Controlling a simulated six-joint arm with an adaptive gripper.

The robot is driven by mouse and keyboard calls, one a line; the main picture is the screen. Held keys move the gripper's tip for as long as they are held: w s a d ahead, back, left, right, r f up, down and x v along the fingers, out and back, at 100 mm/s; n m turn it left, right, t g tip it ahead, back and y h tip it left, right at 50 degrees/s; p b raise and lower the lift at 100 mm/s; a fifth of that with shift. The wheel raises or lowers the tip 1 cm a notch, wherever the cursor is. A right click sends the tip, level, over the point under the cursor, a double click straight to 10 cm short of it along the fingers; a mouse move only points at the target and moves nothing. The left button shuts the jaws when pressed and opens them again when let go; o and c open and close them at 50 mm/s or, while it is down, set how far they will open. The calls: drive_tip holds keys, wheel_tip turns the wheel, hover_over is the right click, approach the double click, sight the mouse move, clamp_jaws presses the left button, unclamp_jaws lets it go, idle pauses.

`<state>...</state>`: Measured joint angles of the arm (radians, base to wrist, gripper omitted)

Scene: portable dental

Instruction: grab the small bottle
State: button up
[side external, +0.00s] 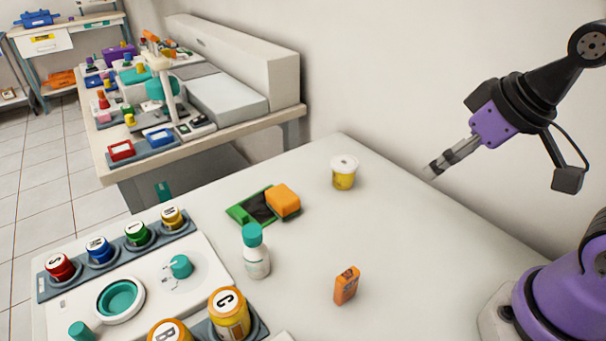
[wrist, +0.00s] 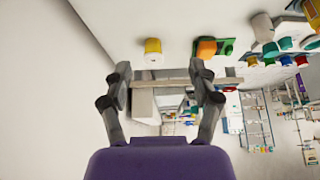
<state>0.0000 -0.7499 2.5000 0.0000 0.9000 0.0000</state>
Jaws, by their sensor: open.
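The small bottle (side external: 257,263), white with a teal cap, stands upright on the white table, left of centre in the side view. In the wrist view the bottle (wrist: 262,27) shows at the upper right, upside down, with its cap pointing down. My gripper (side external: 432,172) is in the air above the right part of the table, well apart from the bottle. In the wrist view my gripper (wrist: 160,70) has its fingers spread and nothing between them.
A yellow cup with a white lid (side external: 344,174) stands near the wall. An orange block (side external: 283,201) rests on a green tray (side external: 238,213) behind the bottle. A small orange box (side external: 347,285) stands to its right. Labelled jars (side external: 230,313) stand in front and left.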

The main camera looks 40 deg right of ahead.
drive_tip(key=w+a+r+n+g+y, duration=0.1)
drive_tip(key=w+a+r+n+y, duration=0.1)
drive_tip(key=w+a+n, duration=0.4)
drive_tip(key=n+g+y, duration=0.2)
drive_tip(key=n, duration=0.3)
approach(252, 230)
drive_tip(key=shift+n, duration=0.3)
drive_tip(key=x, duration=0.4)
drive_tip(key=shift+w+a+f, duration=0.15)
drive_tip(key=shift+w, duration=0.1)
drive_tip(key=x, duration=0.5)
drive_tip(key=shift+s+f, duration=0.15)
drive_tip(key=shift+f, duration=0.3)
clamp_jaws()
